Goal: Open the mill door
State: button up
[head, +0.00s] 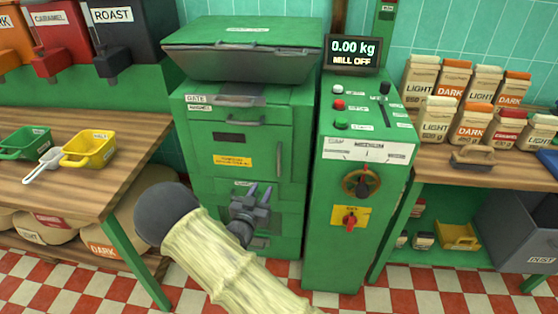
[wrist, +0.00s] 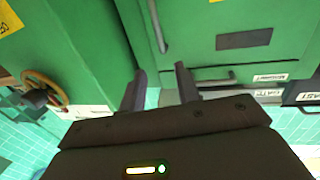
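The green mill (head: 195,110) stands in the middle of the head view, its hopper lid on top. Its front door (head: 262,143) looks closed, with a dark slot, a yellow label and a vertical bar handle (head: 279,160) near the right edge. In the wrist view, which is turned over, the door (wrist: 195,22) and the bar handle (wrist: 157,27) show beyond the fingers. My gripper (head: 260,190) is in front of the lower door area, below and left of the bar handle. In the wrist view my gripper (wrist: 160,75) is open and empty, its fingers apart and clear of the handle.
A control cabinet (head: 330,210) with a handwheel (head: 361,183) and red knob stands close right of the mill; its display reads "MILL OFF". A wooden counter (head: 60,190) with scoops is at left. A shelf (head: 480,175) with coffee bags is at right.

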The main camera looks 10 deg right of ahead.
aim_at(278, 159)
jog(key=x, duration=1.7)
jog(key=shift+w+d+b, duration=0.1)
jog(key=shift+w+b, duration=0.1)
jog(key=shift+b, duration=0.15)
grip_shut()
